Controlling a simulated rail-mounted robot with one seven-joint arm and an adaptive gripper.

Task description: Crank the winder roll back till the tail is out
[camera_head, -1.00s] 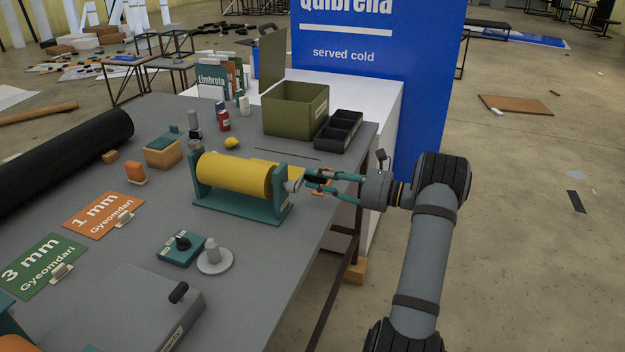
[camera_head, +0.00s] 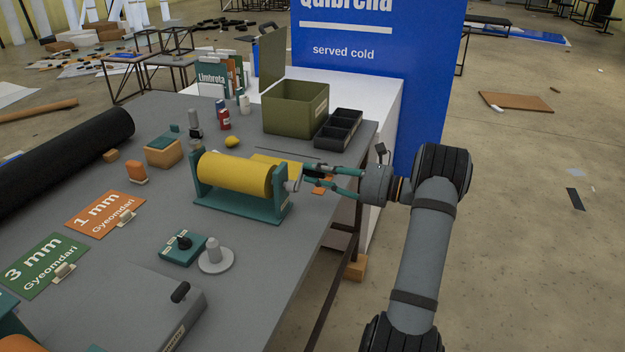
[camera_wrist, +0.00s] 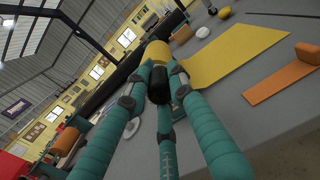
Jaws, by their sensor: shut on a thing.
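A yellow roll (camera_head: 235,174) lies across the teal winder stand (camera_head: 238,208) on the grey bench. A flat yellow sheet, the tail (camera_wrist: 238,52), stretches out from the roll over the bench in the wrist view. In the head view, part of the tail (camera_head: 287,161) shows behind the roll. My gripper (camera_head: 306,178) is at the crank on the right end of the winder. In the wrist view its teal fingers (camera_wrist: 159,92) are shut around the black crank handle (camera_wrist: 158,84). The crank arm is mostly hidden by the fingers.
An olive box (camera_head: 295,110) with a raised lid and a black divided tray (camera_head: 338,131) stand behind the winder. A teal block (camera_head: 183,248) and a grey knob on a disc (camera_head: 214,256) stand in front. An orange strip (camera_wrist: 282,82) lies near the bench edge.

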